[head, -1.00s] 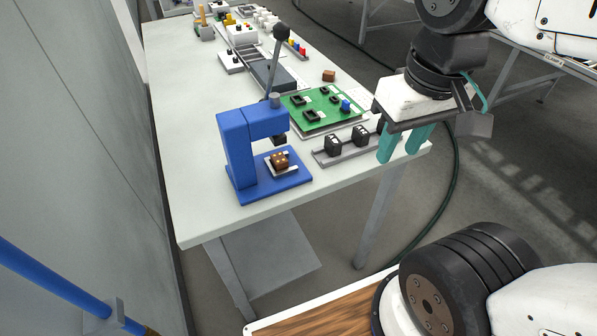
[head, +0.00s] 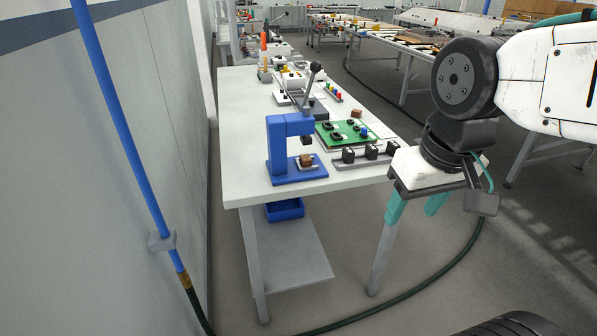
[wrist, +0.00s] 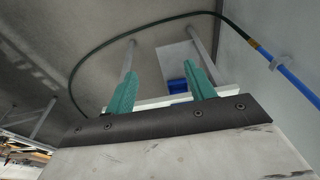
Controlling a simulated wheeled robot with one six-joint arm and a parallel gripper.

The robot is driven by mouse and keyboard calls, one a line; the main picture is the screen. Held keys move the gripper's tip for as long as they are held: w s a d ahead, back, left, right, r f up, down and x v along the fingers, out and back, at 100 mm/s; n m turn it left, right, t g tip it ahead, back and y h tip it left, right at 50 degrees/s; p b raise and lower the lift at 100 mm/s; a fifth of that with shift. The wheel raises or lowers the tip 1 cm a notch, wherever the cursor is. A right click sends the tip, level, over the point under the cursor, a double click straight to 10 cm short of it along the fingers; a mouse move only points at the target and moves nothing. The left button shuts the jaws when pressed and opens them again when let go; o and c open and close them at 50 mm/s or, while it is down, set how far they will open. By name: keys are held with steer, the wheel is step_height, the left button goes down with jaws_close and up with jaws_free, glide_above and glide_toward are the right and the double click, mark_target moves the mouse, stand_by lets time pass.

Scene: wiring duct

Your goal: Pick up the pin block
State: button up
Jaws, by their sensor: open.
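A small brown block (head: 306,160) sits in the nest at the base of the blue press (head: 279,150), on the near end of the table. A second brown block (head: 357,113) lies on the table behind the green board. I cannot tell which one is the pin block. My gripper (head: 414,209) is open and empty, with teal fingers pointing down, in front of the table's near right corner and right of both blocks. In the wrist view the fingers (wrist: 161,85) are apart with nothing between them. No brown block shows there.
The green board (head: 342,134) and a rail with black clips (head: 366,157) lie right of the press. The press lever (head: 312,82) stands up. A blue bin (head: 285,209) is on the lower shelf. A blue pole (head: 125,130) stands at left; a hose crosses the floor.

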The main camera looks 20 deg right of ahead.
steer(key=w+a+f+t, duration=0.1)
steer(key=w+f+t, duration=0.2)
steer(key=w, duration=0.9)
steer(key=w+a+f+t, duration=0.15)
steer(key=w+f, duration=0.25)
steer(key=w, duration=0.7)
steer(key=t, duration=0.7)
glide_toward(306, 159)
steer(key=shift+w+f, duration=0.2)
steer(key=shift+w, duration=0.3)
steer(key=x, duration=0.8)
steer(key=shift+d, duration=0.1)
steer(key=c, duration=1.1)
steer(key=shift+r, duration=0.1)
steer(key=shift+c, duration=0.2)
